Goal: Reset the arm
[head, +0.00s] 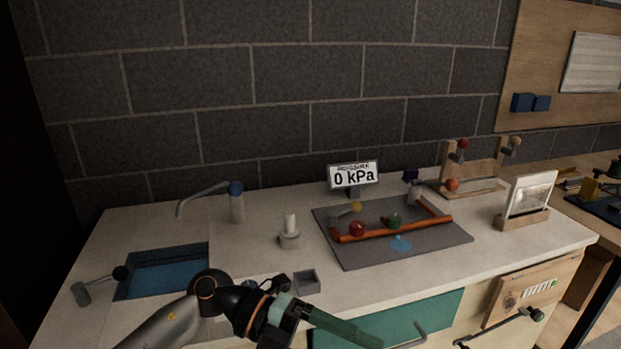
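My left arm (160,325) comes in from the lower left, in front of the counter's front edge. Its black wrist has an orange ring, and my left gripper (300,312) points right, low in the picture. A long dark green bar (345,328) extends right from the gripper over the teal drawer front. I cannot tell whether this bar is a finger or a held thing, nor whether the gripper is open or shut. My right arm and gripper are not in view.
A pale counter (250,262) holds a blue sink (165,270) with a tap (235,205), a small grey tray (306,281), and orange pipes (390,230) on a grey mat (345,254). A display (354,175) reads 0 kPa. A black lever (500,327) sticks out at lower right.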

